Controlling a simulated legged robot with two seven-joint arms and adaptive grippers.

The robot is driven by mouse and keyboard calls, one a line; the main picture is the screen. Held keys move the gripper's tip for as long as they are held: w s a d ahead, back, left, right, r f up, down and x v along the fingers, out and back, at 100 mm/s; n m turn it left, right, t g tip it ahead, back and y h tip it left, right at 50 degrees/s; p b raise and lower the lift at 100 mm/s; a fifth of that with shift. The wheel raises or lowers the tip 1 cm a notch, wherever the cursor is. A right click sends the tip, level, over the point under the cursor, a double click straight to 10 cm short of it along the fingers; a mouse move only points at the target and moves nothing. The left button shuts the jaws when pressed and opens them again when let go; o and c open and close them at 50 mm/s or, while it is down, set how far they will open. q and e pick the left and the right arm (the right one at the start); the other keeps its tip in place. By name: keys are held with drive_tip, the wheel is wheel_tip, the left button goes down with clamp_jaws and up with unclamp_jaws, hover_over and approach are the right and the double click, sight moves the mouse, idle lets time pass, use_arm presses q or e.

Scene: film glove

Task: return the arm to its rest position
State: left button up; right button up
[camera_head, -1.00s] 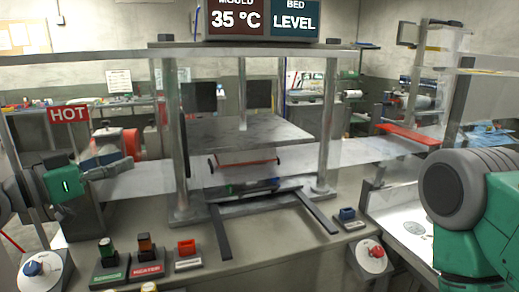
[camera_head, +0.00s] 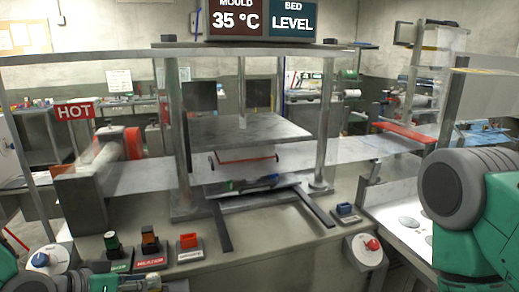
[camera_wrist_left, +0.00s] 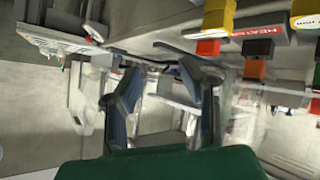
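My left gripper (camera_head: 138,283) shows at the bottom left of the head view, low in front of the press bench and partly cut off by the frame edge. In the left wrist view its two dark fingers (camera_wrist_left: 160,78) stand apart with nothing between them, so it is open and empty. Part of my green and grey right arm fills the right side of the head view. My right gripper is outside both views.
The press (camera_head: 250,130) stands on the bench with film running through it. A red HOT sign (camera_head: 74,111) is at the left. The bench front is clear.

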use_arm(q)
drive_tip(key=s+a+f+n+g+y, duration=0.25)
drive_tip(key=s+f+g+y, duration=0.2)
drive_tip(key=s+f, duration=0.85)
drive_tip(key=s+a+f+n+g+y, duration=0.1)
drive_tip(key=s+a+f+g+y, duration=0.3)
drive_tip(key=s+f, duration=0.95)
drive_tip(key=b, duration=0.2)
drive_tip(key=d+h+b, duration=0.1)
drive_tip(key=b, duration=0.1)
drive_tip(key=d+m+b, duration=0.1)
drive_tip(key=shift+s+d+f+h+b, duration=0.15)
drive_tip(key=shift+s+f+h+b, duration=0.1)
drive_tip(key=shift+f+b, duration=0.15)
drive_tip(key=shift+r, duration=0.1)
drive_tip(key=shift+w, duration=0.1)
drive_tip(key=shift+o, duration=0.3)
